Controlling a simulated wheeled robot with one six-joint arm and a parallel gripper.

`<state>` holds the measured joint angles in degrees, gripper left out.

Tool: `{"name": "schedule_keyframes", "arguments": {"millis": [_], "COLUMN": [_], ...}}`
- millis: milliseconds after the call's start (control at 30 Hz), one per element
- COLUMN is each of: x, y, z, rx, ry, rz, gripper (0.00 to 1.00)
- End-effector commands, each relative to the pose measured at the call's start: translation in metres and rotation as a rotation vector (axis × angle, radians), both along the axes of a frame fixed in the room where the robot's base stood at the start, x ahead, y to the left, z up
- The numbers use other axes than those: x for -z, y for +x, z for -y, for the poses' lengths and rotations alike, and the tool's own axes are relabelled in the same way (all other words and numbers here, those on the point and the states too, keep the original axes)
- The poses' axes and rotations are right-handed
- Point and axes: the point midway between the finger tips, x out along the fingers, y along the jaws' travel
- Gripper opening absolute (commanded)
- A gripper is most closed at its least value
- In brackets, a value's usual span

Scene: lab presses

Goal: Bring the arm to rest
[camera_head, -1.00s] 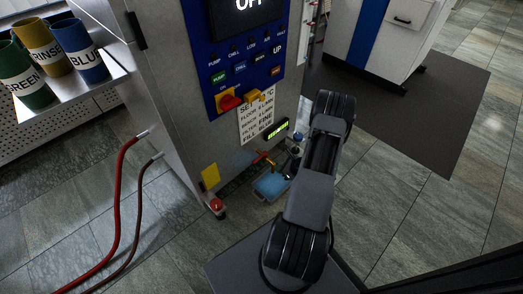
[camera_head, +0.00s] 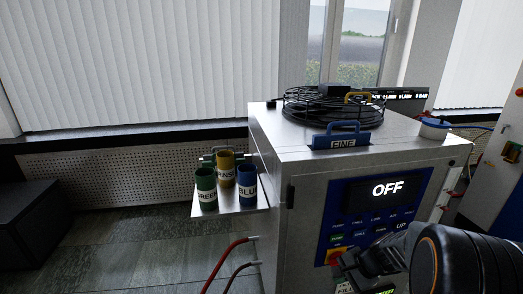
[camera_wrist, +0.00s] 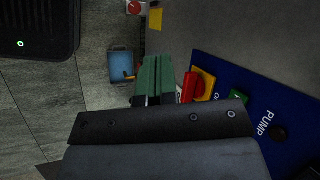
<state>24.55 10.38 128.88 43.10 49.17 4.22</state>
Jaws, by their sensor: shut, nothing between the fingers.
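My arm (camera_head: 450,262) shows at the lower right in the head view, in front of the press's control panel. In the wrist view my gripper (camera_wrist: 157,66) has its green fingers together with nothing between them. The fingers appear close to the red knob (camera_wrist: 189,87) on its yellow plate; I cannot tell whether they touch it. The blue control panel (camera_head: 372,207) shows OFF on its display. My arm hides the panel's lower right part.
Green (camera_head: 206,188), yellow (camera_head: 226,168) and blue (camera_head: 247,185) cups stand on a side shelf (camera_head: 238,211). A wire coil and blue handle (camera_head: 342,136) sit on top. A blue tray (camera_wrist: 122,66) lies low by the cabinet.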

Motion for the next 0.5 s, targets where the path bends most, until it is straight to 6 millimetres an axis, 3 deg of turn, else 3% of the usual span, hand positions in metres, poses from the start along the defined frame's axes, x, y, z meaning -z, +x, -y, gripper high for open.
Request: {"name": "schedule_keyframes", "arguments": {"millis": [33,200,333,500], "x": [-0.06,-0.156,-0.208,-0.247], "y": [-0.011,-0.051,-0.076,-0.096], "z": [-0.018,-0.049,-0.059,-0.063], "rx": [-0.131,-0.497,-0.701,-0.859], "ry": [-0.078,-0.327,-0.489,-0.639], "rz": [0.044,0.155,0.229,0.296], "gripper": [0.0,0.0,0.0,0.0]}}
